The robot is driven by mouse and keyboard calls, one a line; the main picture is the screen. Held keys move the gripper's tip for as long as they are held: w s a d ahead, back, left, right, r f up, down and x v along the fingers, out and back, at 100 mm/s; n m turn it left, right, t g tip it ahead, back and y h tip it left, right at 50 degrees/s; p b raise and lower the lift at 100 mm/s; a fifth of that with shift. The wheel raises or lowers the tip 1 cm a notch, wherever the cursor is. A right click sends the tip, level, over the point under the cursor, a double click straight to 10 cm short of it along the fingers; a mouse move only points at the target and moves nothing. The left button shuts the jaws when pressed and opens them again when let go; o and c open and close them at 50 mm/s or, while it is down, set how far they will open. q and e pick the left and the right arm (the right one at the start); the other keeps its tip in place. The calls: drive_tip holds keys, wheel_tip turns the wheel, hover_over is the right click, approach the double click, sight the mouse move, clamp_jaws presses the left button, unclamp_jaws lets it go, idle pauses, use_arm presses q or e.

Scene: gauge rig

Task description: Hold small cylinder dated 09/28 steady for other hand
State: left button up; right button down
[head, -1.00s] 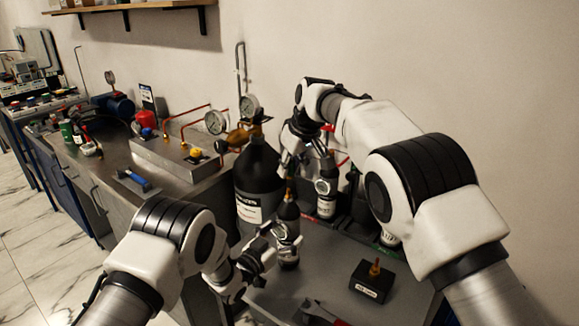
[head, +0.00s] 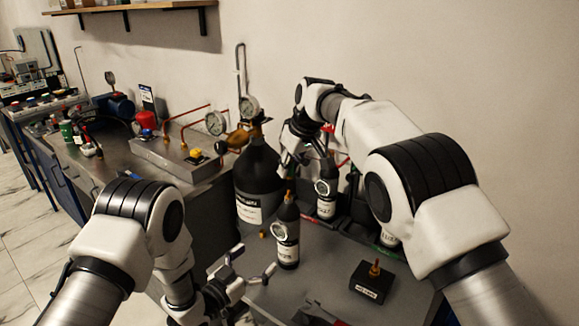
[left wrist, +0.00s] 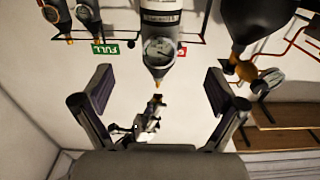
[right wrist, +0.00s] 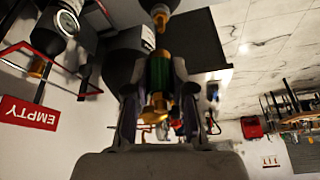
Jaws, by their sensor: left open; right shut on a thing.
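A small black cylinder (head: 288,240) with a brass tip, gauge and pale label stands upright on the grey bench; I cannot read its date. My left gripper (head: 254,266) is open and empty at its lower left, apart from it. In the left wrist view this cylinder (left wrist: 160,22) shows beyond the open fingers. A second small cylinder (head: 326,200) stands behind, below my right gripper (head: 304,162). In the right wrist view the right gripper (right wrist: 160,100) is shut on a green and brass fitting (right wrist: 159,72); what it belongs to is partly hidden.
A large black cylinder (head: 258,172) stands close behind on the left. A black block with a brass fitting (head: 372,280) sits at the right. A green FULL sign (left wrist: 105,47) and a red EMPTY sign (right wrist: 28,112) mark the rack. Bare bench lies right of the front cylinder.

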drive_tip(key=shift+r+p, duration=2.05)
drive_tip(key=shift+r, duration=0.3)
use_arm(q)
wheel_tip(320, 180, up, 7)
drive_tip(key=shift+f, duration=0.15)
drive_tip(key=shift+f, duration=0.15)
use_arm(e)
drive_tip(key=shift+f, duration=0.15)
